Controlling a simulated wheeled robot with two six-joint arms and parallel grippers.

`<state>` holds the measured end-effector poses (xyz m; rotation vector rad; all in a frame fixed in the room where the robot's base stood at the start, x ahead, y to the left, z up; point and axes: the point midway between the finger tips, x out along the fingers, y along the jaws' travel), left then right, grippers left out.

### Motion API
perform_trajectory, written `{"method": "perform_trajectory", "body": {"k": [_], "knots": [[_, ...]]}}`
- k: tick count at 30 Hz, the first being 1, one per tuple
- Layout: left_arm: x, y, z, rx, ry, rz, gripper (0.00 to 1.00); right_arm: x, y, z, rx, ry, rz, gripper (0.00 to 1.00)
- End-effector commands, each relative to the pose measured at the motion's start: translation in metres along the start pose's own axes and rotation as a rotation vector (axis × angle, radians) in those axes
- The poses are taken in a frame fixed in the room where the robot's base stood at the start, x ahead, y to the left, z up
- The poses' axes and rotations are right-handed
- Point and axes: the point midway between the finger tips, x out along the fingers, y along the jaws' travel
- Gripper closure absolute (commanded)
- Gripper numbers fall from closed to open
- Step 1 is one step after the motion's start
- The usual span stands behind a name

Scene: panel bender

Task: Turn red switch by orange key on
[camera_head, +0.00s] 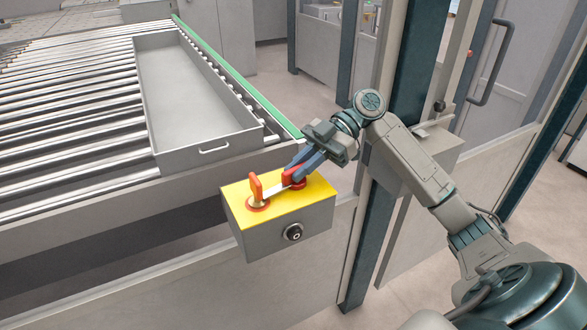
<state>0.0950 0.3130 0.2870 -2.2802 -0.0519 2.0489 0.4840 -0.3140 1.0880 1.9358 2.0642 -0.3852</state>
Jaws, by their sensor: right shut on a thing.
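A grey box with a yellow top (279,213) is mounted at the corner of the roller conveyor. An orange key (256,188) stands upright in a round red-rimmed lock on the left of the top. A red switch (295,180) sits to its right on the same top. My right gripper (293,173) reaches in from the right with its blue fingers shut on the red switch, partly covering it. My left gripper is not in view.
A grey tray (170,160) with a handle lies on the roller conveyor (70,100) behind the box. A round black knob (293,232) is on the box's front. A dark post (408,60) and machine panels stand close to my right arm.

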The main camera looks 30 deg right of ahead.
Motion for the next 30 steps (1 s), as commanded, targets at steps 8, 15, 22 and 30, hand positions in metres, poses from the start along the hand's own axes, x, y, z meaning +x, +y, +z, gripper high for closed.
{"method": "perform_trajectory", "body": {"k": [8, 15, 22, 30], "knots": [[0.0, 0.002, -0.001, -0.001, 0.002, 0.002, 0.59, 0.0, 0.0, 0.0, -0.001, 0.001, -0.002, 1.0], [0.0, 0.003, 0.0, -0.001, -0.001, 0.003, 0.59, 0.0, 0.0, 0.0, -0.001, 0.001, -0.001, 0.65], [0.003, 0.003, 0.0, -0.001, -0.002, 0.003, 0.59, -0.003, 0.0, 0.001, -0.001, -0.001, 0.0, 0.65], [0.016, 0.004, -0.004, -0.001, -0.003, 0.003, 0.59, -0.044, 0.001, 0.003, 0.0, -0.003, 0.002, 0.65]]}}
